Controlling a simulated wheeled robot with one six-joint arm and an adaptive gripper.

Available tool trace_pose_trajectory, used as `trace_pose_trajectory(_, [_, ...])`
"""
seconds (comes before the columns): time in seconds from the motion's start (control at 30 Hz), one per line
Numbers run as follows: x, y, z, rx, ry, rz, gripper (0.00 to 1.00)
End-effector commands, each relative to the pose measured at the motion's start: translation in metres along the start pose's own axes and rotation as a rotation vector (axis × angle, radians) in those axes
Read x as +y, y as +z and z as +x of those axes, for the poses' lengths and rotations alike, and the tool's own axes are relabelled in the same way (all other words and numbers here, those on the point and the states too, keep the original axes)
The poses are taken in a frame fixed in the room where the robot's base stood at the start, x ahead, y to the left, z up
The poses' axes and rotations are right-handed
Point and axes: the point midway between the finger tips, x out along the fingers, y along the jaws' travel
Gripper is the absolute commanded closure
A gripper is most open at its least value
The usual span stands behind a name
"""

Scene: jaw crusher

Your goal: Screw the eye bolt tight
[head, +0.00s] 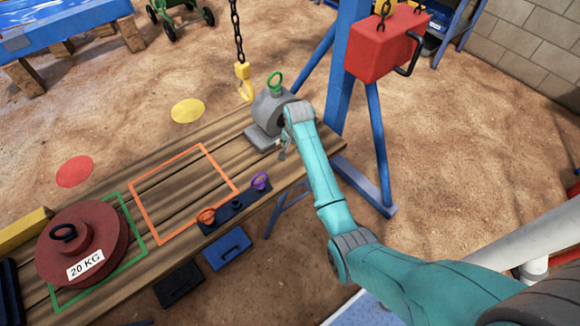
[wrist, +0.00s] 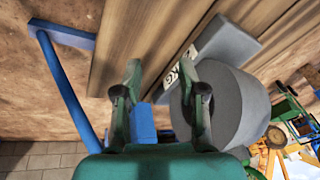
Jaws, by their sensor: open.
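A green eye bolt (head: 276,82) stands upright on top of a rounded grey weight (head: 268,108) at the far end of the wooden bench. I cannot tell how deep its thread sits. My gripper (head: 283,150) is beside the weight, lower than the eye bolt and apart from it. In the wrist view my gripper (wrist: 160,85) has its fingers spread with nothing between them. The grey weight (wrist: 235,105) lies just right of the right finger. A black eye bolt (head: 63,232) is on the red 20 KG weight (head: 82,245).
Orange (head: 206,216) and purple (head: 260,181) eye bolts sit in a dark holder on the bench (head: 180,165). A chain with a yellow hook (head: 244,85) hangs close to the grey weight. A red block (head: 385,45) hangs by the blue frame post (head: 345,70). The orange outline is empty.

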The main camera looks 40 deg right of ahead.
Motion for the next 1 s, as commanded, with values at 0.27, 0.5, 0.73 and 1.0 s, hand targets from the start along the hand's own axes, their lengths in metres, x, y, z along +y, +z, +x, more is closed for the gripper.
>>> trace_pose_trajectory(0.27, [0.015,0.04,0.022,0.044,-0.043,-0.061,0.59])
trace_pose_trajectory(0.5, [0.024,0.063,0.031,0.073,-0.069,-0.099,0.59])
trace_pose_trajectory(0.73, [0.026,0.069,0.032,0.082,-0.077,-0.11,0.59])
trace_pose_trajectory(1.0, [0.031,0.078,0.036,0.09,-0.085,-0.123,0.59])
